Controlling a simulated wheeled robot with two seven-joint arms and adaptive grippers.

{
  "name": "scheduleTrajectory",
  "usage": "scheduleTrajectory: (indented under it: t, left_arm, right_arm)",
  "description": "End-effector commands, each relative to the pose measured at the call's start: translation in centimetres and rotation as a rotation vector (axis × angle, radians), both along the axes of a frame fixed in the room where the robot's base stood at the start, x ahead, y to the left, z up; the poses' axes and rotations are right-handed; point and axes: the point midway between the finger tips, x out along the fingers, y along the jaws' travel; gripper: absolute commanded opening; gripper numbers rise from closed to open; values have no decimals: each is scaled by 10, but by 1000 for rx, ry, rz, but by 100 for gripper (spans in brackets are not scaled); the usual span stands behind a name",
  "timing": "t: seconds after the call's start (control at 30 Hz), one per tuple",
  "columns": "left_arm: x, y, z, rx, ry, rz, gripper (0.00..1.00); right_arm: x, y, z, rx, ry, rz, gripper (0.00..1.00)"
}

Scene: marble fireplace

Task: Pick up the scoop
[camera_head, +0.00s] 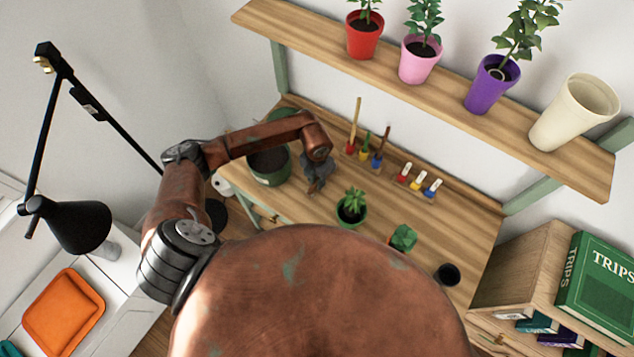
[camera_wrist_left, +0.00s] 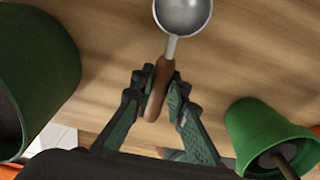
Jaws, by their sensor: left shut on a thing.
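The scoop (camera_wrist_left: 184,14) has a round grey metal bowl and a brown wooden handle (camera_wrist_left: 159,88). In the left wrist view it is at the top middle, its bowl pointing away from my left gripper (camera_wrist_left: 156,92). The gripper's two green fingers are shut on the handle, one on each side. In the head view my left gripper (camera_head: 317,184) is low over the wooden workbench (camera_head: 398,215), between a large green pot and a small potted plant. I cannot make out the scoop there. My right gripper is not in view.
The large green pot of soil (camera_head: 269,172) stands left of my left gripper, the small plant in a green pot (camera_head: 352,213) to its right. Several small coloured tools stand at the bench's back. A shelf (camera_head: 447,110) with pots hangs above. A black cup (camera_head: 447,274) stands at the front right.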

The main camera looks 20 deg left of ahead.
Motion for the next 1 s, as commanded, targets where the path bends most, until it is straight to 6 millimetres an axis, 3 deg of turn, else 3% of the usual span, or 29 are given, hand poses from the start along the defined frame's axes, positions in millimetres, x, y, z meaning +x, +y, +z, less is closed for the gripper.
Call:
scheduleTrajectory:
  t: [0.1,0.4,0.7,1.0]
  left_arm:
    - [0,0,19,1,-3,-2,0]
    - [-56,-5,80,2,-3,-5,0]
    - [-116,-11,104,0,-2,-3,0]
    - [-139,-13,114,0,-1,0,0]
  right_arm:
    - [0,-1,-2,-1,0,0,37]
    - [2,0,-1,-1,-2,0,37]
    - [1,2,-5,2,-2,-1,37]
    - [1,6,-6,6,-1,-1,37]
